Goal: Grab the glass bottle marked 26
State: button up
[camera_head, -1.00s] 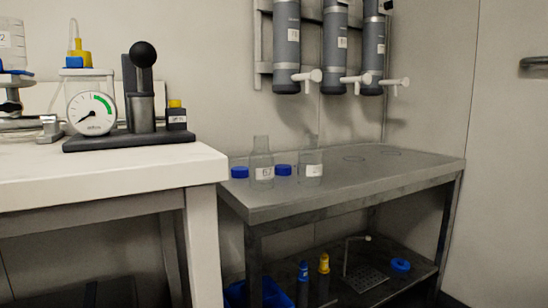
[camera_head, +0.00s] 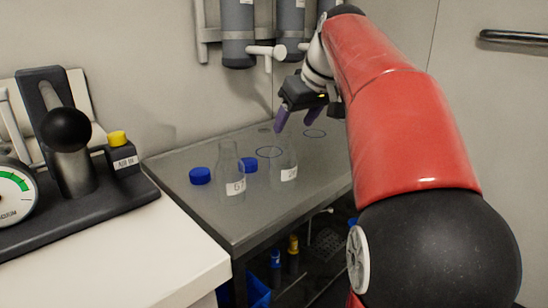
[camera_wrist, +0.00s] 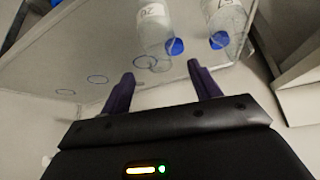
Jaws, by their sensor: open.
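Two clear glass bottles stand upright on the grey metal table. The right bottle (camera_head: 284,160) has a white label that seems to start with 2 but is not clearly readable. The left bottle (camera_head: 231,170) has a label that looks like 57. My gripper (camera_head: 295,118) is open and empty, with purple fingers, just above and behind the top of the right bottle. In the wrist view, my gripper (camera_wrist: 160,80) has its fingers spread, and what appears to be the right bottle (camera_wrist: 152,25) lies ahead between them, apart from both. The other bottle (camera_wrist: 228,18) is to its right.
Blue caps (camera_head: 200,176) (camera_head: 248,165) lie beside the bottles. Wall-mounted grey cylinders with white taps (camera_head: 260,51) hang close to my arm. A white bench (camera_head: 150,250) with a gauge device stands at left.

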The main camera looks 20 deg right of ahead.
aim_at(285, 134)
jog(key=x, duration=0.2)
jog(key=w+x, duration=0.1)
jog(key=x, duration=0.4)
jog(key=shift+w+r+b, duration=0.15)
jog(key=shift+w+b, duration=0.15)
grip_shut()
